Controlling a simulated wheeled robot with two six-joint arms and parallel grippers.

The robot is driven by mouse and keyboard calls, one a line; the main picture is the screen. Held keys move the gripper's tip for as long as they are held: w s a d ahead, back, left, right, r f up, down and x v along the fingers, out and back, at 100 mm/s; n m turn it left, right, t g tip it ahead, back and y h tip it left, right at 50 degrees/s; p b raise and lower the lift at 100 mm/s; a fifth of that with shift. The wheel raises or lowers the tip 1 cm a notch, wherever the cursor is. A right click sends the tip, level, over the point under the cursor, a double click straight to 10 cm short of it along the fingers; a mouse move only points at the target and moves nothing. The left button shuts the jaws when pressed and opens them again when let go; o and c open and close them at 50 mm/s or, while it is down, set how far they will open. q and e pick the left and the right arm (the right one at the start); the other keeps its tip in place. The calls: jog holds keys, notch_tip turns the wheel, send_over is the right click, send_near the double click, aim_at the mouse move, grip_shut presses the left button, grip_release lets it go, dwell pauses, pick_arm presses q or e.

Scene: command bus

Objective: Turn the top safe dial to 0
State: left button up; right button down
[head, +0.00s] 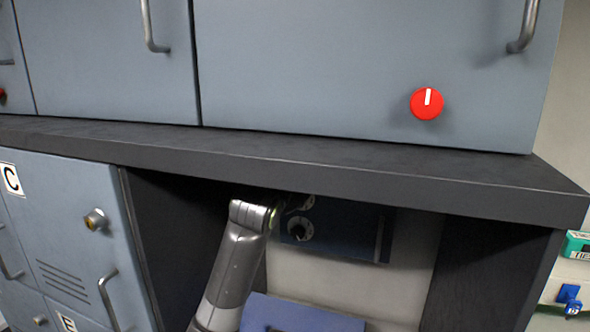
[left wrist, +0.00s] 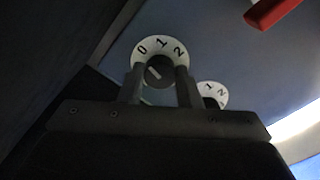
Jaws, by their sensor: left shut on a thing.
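A dark blue safe (head: 345,232) sits under the shelf, with two dials on its left side. The top dial (head: 306,202) is partly hidden by my left arm, and the lower dial (head: 299,229) shows below it. In the left wrist view, the fingers of my left gripper (left wrist: 160,78) are shut on the dark knob of a dial (left wrist: 143,50) with a white ring marked 0, 1 and 2. A short pale mark shows on this knob; its exact number is unclear. The other dial (left wrist: 219,90) is beside it, untouched. My right gripper is out of view.
The dark shelf (head: 300,168) runs just above my left arm. A grey cabinet with a red knob (head: 427,103) stands on it. Lockers (head: 70,225) are at left, and a blue panel (head: 300,315) is below the safe. A red bar (left wrist: 272,10) shows in the left wrist view.

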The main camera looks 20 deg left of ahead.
pick_arm(q)
jog(key=o, duration=1)
jog(key=shift+c, duration=0.2)
jog(key=shift+s, duration=0.1)
jog(key=s+b, duration=0.5)
jog(key=s, duration=1.2)
jog(key=shift+a, duration=0.25)
jog(key=shift+s+f, duration=0.1)
jog(key=shift+f, duration=0.05)
